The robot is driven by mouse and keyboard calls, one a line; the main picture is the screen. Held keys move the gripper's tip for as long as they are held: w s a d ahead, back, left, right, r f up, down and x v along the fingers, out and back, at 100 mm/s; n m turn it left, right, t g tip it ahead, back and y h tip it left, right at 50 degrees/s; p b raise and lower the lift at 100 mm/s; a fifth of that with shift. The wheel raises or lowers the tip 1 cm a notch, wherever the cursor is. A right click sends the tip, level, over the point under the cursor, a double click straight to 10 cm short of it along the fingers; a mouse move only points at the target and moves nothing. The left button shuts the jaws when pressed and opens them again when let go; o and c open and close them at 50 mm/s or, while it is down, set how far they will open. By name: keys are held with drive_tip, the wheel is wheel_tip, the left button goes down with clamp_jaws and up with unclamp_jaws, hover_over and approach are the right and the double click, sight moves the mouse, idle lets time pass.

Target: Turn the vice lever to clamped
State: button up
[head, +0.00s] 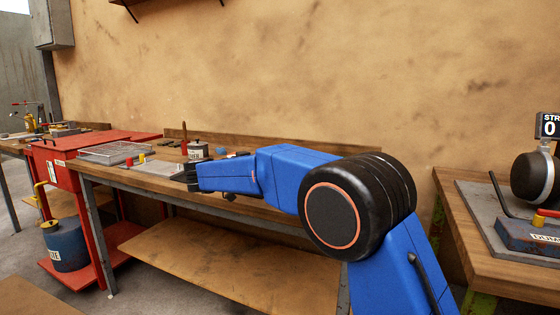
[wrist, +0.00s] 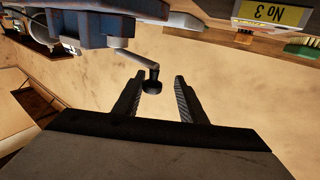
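In the wrist view, a blue-grey metal body that looks like the vice (wrist: 85,28) is at the top left. A thin cranked lever (wrist: 140,60) comes off it and ends in a dark knob (wrist: 152,87). My gripper (wrist: 159,78) is open, and the knob appears between its two dark fingers, touching neither in the picture. I cannot tell how deep the knob sits between them. In the head view my gripper (head: 186,176) is small, over the long bench. I cannot make out the vice there.
The wooden bench (head: 240,208) carries a wire tray (head: 110,152) and small parts. A red cart (head: 62,167) stands at its left. A right-hand table (head: 478,248) holds a blue labelled box (head: 528,236).

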drive_tip(key=v, duration=1.5)
drive_tip(key=shift+a, duration=0.15)
drive_tip(key=shift+s, duration=0.1)
drive_tip(key=w+d+r+n+t+y, duration=0.3)
drive_tip(key=w+d+r+t+y, duration=0.35)
drive_tip(key=w+d+r, duration=0.55)
drive_tip(key=s+d+r+n+t+y, duration=0.2)
drive_tip(key=s+d+r+n+y, duration=0.3)
drive_tip(key=d+y, duration=0.35)
drive_tip(key=s+d+f+g, duration=0.5)
drive_tip(key=s+d+f, duration=0.4)
drive_tip(key=s+f, duration=0.4)
drive_tip(key=s+d+f+n+g, duration=0.1)
drive_tip(key=s+d+f+g, duration=0.4)
drive_tip(key=s+d+f, duration=0.5)
drive_tip(key=s+d+f+n+g+h, duration=0.1)
drive_tip(key=s+d+f+g, duration=0.4)
drive_tip(key=s+d+f, duration=0.5)
drive_tip(key=s+f, duration=0.7)
drive_tip(key=s, duration=0.6)
